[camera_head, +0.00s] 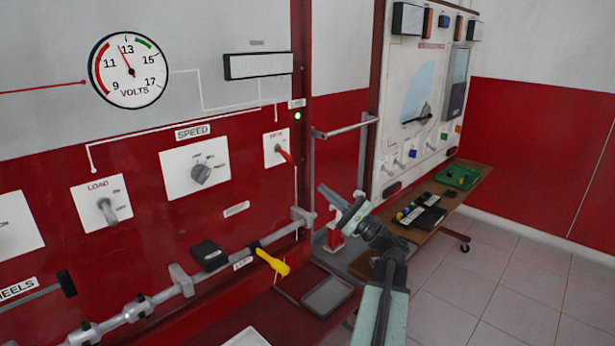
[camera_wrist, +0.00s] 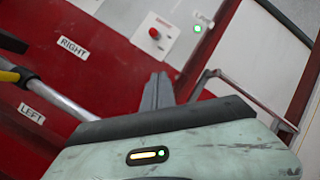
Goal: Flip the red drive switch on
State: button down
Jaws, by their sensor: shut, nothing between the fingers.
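The red drive switch (camera_head: 285,156) sits on a white plate (camera_head: 270,152) on the red panel, left of the red post. Its lever points down and to the right in the head view. In the wrist view the red switch (camera_wrist: 154,33) shows nearly end-on, above the fingers. My gripper (camera_head: 324,190) is shut and empty, in front of the panel, to the right of and below the switch in the head view. In the wrist view its closed fingers (camera_wrist: 158,88) point toward the panel, apart from the switch.
A green lamp (camera_head: 297,116) glows on the post above right of the switch. A metal rail (camera_head: 345,128) projects right of the post. A horizontal bar with a yellow lever (camera_head: 272,262) runs below. A grey speed knob (camera_head: 201,174) is left. A wooden bench (camera_head: 455,197) stands right.

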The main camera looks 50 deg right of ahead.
aim_at(285, 155)
jog(key=w+a+r+p, duration=0.4)
jog(key=w+r+p, duration=0.2)
jog(key=w+r, duration=0.1)
jog(key=shift+w+p, duration=0.25)
jog(key=shift+p, duration=0.15)
jog(key=shift+r, duration=0.1)
